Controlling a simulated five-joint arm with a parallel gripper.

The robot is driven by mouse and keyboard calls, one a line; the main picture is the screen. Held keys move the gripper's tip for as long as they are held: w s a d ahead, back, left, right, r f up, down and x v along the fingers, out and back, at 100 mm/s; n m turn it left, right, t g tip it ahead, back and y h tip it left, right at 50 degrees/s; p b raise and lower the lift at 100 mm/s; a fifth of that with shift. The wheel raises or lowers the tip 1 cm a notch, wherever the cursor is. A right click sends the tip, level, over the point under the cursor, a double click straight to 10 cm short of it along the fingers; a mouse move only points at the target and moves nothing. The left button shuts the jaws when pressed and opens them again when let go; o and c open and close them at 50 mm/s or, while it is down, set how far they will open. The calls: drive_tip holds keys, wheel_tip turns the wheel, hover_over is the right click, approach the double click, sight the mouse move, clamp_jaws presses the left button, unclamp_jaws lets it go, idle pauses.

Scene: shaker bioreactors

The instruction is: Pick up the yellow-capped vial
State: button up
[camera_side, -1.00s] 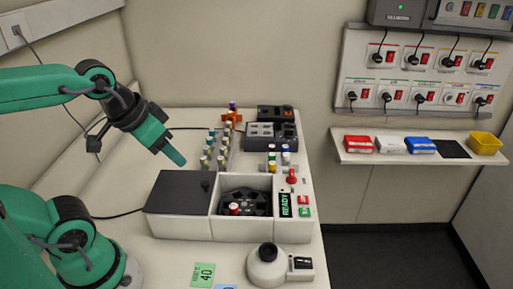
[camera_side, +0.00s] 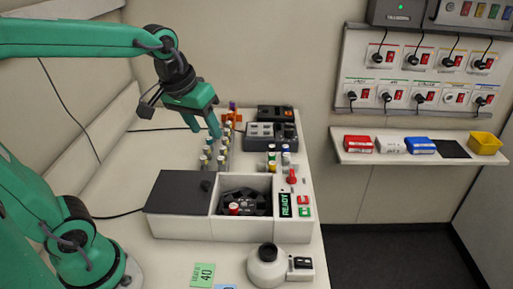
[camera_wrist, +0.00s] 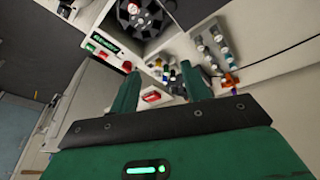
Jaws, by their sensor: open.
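Several small vials stand upright in a pale rack (camera_side: 224,166) at the far end of the bench; some caps look yellowish, but they are too small to tell apart surely. In the wrist view the rack (camera_wrist: 212,50) is upper right, and the second group (camera_wrist: 160,68) shows beyond the fingers. My gripper (camera_side: 204,128) is open and empty, pointing down above and beside the rack's left side. Its two fingers (camera_wrist: 160,85) show apart in the wrist view.
A shaker with a dark lid (camera_side: 178,191) and an open well with a red-capped vial (camera_side: 234,208) stands in front. Dark grey blocks (camera_side: 262,132) and an orange holder (camera_side: 233,116) stand behind. A round white device (camera_side: 267,268) is nearest. The bench's left part is clear.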

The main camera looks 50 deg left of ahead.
drive_tip(key=w+f+n+g, duration=0.2)
drive_tip(key=w+f+n, duration=0.2)
drive_tip(key=w, duration=0.9)
drive_tip(key=n+g, duration=0.2)
drive_tip(key=n, duration=0.2)
hover_over(272, 162)
drive_tip(key=f, duration=1)
drive_tip(key=shift+s+d, duration=0.1)
drive_tip(key=shift+s, duration=0.15)
drive_tip(key=shift+w+f, duration=0.25)
drive_tip(key=shift+f, duration=0.1)
drive_tip(key=shift+f, duration=0.1)
drive_tip(key=shift+f, duration=1.2)
drive_tip(key=shift+f, duration=0.1)
drive_tip(key=shift+f, duration=2.55)
drive_tip(key=shift+c, duration=0.2)
